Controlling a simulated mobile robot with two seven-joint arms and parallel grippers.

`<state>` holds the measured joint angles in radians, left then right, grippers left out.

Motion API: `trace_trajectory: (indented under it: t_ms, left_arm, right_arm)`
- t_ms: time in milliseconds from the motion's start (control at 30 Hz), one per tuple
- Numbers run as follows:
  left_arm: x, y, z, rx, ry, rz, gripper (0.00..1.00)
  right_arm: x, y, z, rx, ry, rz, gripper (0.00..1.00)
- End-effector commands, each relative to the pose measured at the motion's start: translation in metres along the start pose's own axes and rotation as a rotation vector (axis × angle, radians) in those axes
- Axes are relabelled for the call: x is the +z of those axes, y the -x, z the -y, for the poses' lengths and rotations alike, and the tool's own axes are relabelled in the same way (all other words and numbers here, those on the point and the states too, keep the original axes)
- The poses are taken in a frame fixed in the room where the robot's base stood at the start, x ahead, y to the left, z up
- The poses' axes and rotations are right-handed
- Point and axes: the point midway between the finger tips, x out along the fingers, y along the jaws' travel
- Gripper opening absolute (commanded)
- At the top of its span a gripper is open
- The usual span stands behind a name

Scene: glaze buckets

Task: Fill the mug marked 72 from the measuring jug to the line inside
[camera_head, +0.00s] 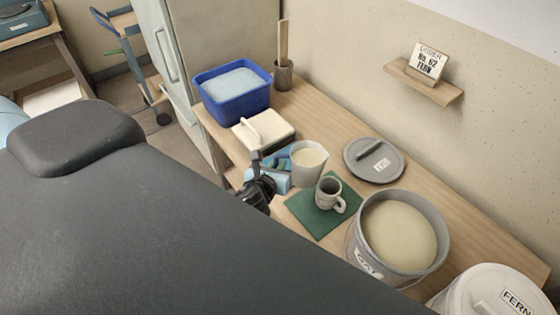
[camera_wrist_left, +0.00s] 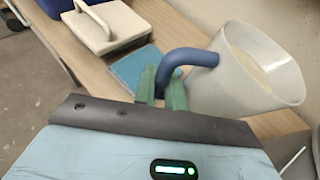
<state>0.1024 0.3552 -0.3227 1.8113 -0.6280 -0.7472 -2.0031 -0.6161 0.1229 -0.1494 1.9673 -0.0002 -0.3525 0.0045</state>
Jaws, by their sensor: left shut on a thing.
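The measuring jug (camera_head: 308,163) is pale grey with a blue handle and holds cream liquid. My left gripper (camera_head: 284,164) is shut on the jug's handle; in the left wrist view its green fingers (camera_wrist_left: 162,90) close around the blue handle of the jug (camera_wrist_left: 245,75). The jug looks about upright; I cannot tell whether it touches the table. A speckled grey mug (camera_head: 329,194) stands upright on a green mat (camera_head: 309,217), just right of and nearer than the jug. Its inside looks dark; no line or number is readable. My right gripper is out of view.
A grey lid (camera_head: 375,160) lies behind. My dark arm fills the foreground.

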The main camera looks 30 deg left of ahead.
Motion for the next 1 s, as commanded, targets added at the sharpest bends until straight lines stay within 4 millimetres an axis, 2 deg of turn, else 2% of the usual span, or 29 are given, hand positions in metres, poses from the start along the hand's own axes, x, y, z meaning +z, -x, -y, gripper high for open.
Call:
trace_trajectory:
  t_ms: [100, 367, 500, 567, 1000]
  left_arm:
    - [0.012, 0.003, 0.000, 0.013, -0.033, 0.004, 0.00]
    - [0.026, 0.010, -0.005, 0.061, -0.141, -0.018, 0.00]
    - [0.033, 0.013, -0.007, 0.092, -0.212, -0.034, 0.00]
    - [0.030, 0.012, -0.009, 0.121, -0.283, -0.051, 0.00]
    - [0.027, 0.012, -0.009, 0.116, -0.267, -0.053, 0.00]
  right_arm:
    - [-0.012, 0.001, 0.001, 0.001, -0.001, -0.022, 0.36]
    - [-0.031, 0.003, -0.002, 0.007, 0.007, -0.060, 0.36]
    - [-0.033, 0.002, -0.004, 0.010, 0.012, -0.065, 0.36]
    - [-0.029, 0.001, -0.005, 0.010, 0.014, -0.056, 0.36]
    - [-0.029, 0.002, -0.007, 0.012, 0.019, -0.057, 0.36]
